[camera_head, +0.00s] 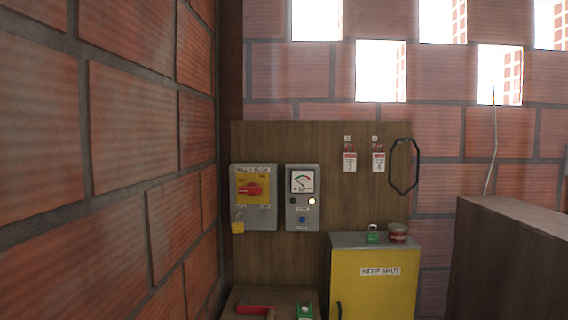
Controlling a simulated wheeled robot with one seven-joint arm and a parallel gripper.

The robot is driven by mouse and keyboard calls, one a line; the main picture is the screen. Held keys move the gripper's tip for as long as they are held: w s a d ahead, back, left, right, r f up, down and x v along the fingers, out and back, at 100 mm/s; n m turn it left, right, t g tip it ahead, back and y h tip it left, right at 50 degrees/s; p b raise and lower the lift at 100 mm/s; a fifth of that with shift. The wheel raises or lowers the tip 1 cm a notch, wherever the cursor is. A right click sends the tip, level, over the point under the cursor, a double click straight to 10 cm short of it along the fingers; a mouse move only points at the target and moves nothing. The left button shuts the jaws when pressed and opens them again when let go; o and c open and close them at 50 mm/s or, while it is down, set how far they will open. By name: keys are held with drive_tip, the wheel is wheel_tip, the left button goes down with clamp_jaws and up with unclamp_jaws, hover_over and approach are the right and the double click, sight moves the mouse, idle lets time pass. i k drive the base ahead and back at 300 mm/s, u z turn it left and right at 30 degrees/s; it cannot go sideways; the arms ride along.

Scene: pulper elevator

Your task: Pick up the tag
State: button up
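Two small red-and-white tags hang side by side on the brown wooden board (282,142). The left tag (350,162) and the right tag (378,162) each hang below a small fixing on the board. Their print is too small to read. Both hang apart from each other, above the yellow cabinet. My gripper is not in view.
A grey switch box (254,211) with a red handle and yellow padlock (238,223) is beside a meter box (302,212). A black loop (392,168) hangs right of the tags. A yellow cabinet (374,290) carries a green padlock (373,234) and a round tin (398,232). A dark partition (510,262) stands right.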

sight(350, 158)
drive_tip(key=u, duration=0.35)
drive_tip(key=i, duration=1.65)
